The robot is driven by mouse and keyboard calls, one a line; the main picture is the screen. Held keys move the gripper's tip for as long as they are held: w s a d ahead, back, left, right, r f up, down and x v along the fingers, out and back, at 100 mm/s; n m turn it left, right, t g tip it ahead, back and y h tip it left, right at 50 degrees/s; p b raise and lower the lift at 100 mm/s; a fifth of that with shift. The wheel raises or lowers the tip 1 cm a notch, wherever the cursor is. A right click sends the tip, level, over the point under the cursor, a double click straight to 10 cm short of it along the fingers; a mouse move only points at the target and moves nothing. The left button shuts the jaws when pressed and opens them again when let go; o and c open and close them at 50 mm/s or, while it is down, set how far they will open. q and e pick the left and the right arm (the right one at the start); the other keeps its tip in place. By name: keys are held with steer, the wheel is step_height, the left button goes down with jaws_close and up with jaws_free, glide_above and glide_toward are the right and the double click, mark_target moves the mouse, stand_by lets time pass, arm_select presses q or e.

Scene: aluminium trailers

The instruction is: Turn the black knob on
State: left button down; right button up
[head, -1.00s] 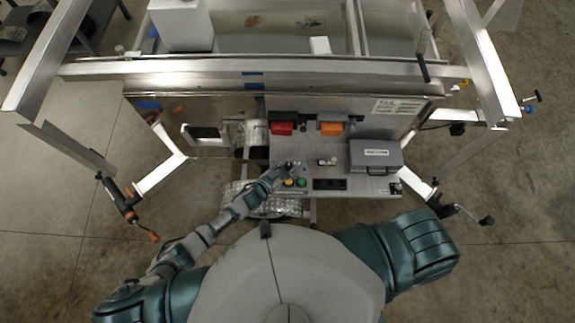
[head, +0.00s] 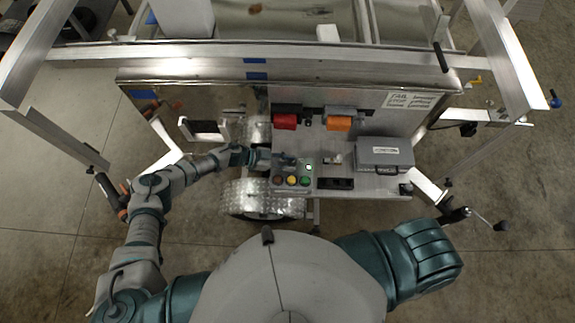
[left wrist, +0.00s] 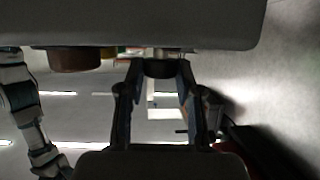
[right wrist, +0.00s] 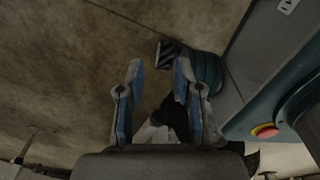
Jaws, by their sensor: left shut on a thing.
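The black knob (left wrist: 163,69) shows in the left wrist view, sticking out from a grey box (left wrist: 215,25). My left gripper (left wrist: 161,72) is shut on it, with one finger on each side. In the head view, my left gripper (head: 262,158) reaches in from the left at the control panel's upper left; the knob is small and dark there, and its turn angle is hard to tell. In the right wrist view, my right gripper (right wrist: 158,68) is open and empty over the floor.
Orange (head: 278,180), yellow (head: 291,180) and green (head: 304,181) buttons sit just below the knob area. Red (head: 285,121) and orange (head: 338,123) blocks are behind it. A grey case (head: 385,152) stands right, and a wheel fender (head: 255,196) lies in front-left.

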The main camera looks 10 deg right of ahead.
arm_select(q)
steer(key=shift+w+f+m+g+b, duration=0.1)
steer(key=shift+f+m+g+b, duration=0.05)
steer(key=shift+m+g+b, duration=0.2)
arm_select(e)
steer(key=shift+w+a+f, duration=0.15)
steer(key=shift+w+f, duration=0.3)
steer(key=shift+w, duration=0.35)
arm_select(q)
steer(key=c, duration=0.8)
jaws_free()
steer(key=shift+o, duration=0.2)
steer(key=shift+d, duration=0.1)
arm_select(e)
steer(key=shift+s+f, duration=0.1)
steer(key=shift+s, duration=0.3)
steer(key=shift+s+d, duration=0.1)
steer(key=shift+d, duration=0.1)
arm_select(q)
steer(key=v, duration=1.2)
steer(key=shift+w, duration=0.2)
arm_select(e)
steer(key=shift+w+a, duration=0.15)
steer(key=shift+w, duration=0.05)
arm_select(q)
steer(key=shift+d, duration=0.15)
